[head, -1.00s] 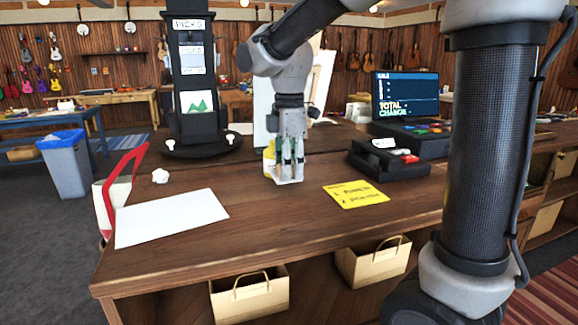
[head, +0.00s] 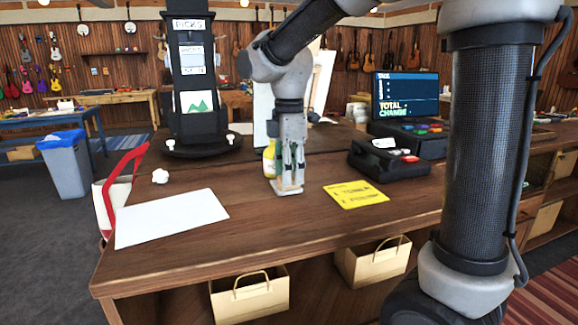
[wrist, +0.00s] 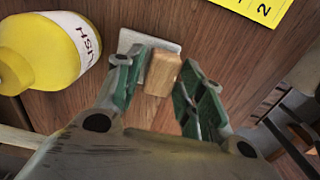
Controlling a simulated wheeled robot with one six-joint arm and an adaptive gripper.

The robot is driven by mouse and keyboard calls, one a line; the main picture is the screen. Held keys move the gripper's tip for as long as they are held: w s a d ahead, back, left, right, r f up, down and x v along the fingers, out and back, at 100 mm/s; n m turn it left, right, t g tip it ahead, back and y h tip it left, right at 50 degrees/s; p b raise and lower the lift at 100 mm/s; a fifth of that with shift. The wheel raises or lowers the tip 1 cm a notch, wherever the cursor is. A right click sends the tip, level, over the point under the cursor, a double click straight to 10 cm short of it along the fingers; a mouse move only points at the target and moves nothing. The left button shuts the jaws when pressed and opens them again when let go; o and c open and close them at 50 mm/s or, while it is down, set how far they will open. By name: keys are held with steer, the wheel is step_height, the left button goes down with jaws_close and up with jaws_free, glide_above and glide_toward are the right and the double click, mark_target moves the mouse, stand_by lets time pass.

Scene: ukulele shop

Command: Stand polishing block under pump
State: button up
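A wooden block (wrist: 162,73), which looks like the polishing block, is between my fingertips in the wrist view. It is at the edge of a pale grey square piece (wrist: 134,40), partly covering it; I cannot tell whether it rests on it. The pale piece also shows below my gripper in the head view (head: 287,190). My gripper (wrist: 160,82) is low over the counter with its fingers apart, one on each side of the block. A gap shows between the block and the right finger.
A yellow note (head: 356,195) lies right of my gripper, with a black card terminal (head: 388,160) behind it. A white sheet (head: 172,218), a crumpled white ball (head: 160,176) and a black picks stand (head: 200,145) are on the left. The front counter between sheet and note is clear.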

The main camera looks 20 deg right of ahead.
step_height(320, 180, up, 13)
steer(key=s+d+f+m+t, duration=0.1)
steer(key=s+d+f+m, duration=0.3)
steer(key=s+d+m, duration=0.1)
steer(key=s+d+f+m+t, duration=0.2)
steer(key=s+d+f+m, duration=0.1)
steer(key=s+d+m, duration=0.2)
steer(key=s+d+f+m+t, duration=0.1)
steer(key=s+d+f+m, duration=0.3)
steer(key=s+m, duration=0.4)
steer(key=shift+s+d+f, duration=0.3)
steer(key=shift+s+d, duration=0.15)
steer(key=shift+s, duration=0.05)
